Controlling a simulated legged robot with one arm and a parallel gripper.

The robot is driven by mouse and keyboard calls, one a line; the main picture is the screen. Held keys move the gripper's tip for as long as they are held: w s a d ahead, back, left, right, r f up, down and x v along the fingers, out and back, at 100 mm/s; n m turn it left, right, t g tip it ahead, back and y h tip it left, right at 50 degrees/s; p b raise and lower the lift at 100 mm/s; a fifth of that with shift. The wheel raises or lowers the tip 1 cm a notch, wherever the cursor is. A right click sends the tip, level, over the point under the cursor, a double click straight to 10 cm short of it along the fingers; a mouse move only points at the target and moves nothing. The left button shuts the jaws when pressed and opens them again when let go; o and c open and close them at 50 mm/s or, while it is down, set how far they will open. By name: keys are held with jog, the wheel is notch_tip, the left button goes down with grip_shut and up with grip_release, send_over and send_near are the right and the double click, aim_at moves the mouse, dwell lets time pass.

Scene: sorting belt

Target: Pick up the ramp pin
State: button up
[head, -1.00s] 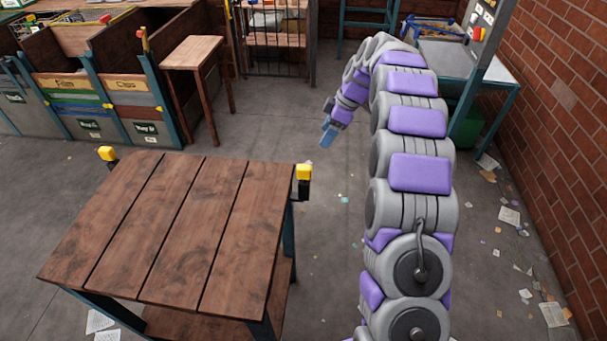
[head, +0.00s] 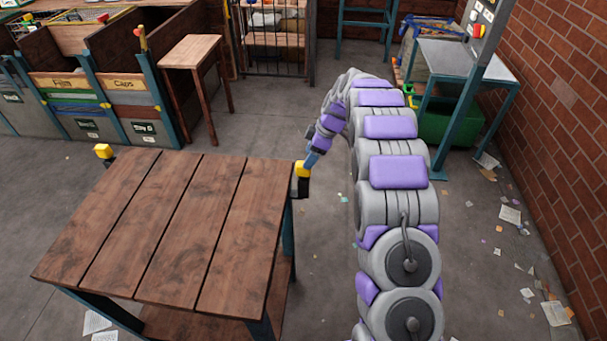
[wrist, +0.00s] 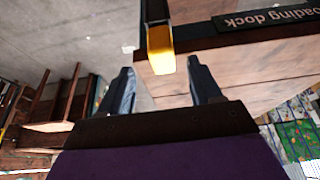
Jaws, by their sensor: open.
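The ramp pin, as I take it, is a yellow block-like head (head: 301,169) on a black mount at the right far corner of the wooden table (head: 165,225). In the wrist view the yellow head (wrist: 161,48) shows between my two blue fingers, with its black part above it. My gripper (head: 312,160) is right by the pin in the head view. In the wrist view my gripper (wrist: 160,66) is open, with a gap on each side of the yellow head. I cannot tell whether the head is fully between the fingertips in depth.
A similar yellow piece (head: 103,151) sits at the table's left far corner. A dark sign reading "loading dock" (wrist: 263,19) is on the table edge near the pin. A wooden stool (head: 192,52) and sorting bins (head: 140,131) stand behind. Floor right of the table is mostly open.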

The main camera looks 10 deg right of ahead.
jog(key=b, duration=0.1)
send_over(304, 179)
jog(key=w, duration=0.1)
notch_tip(304, 179, down, 5)
jog(key=shift+r, duration=0.15)
jog(key=shift+r, duration=0.1)
grip_shut()
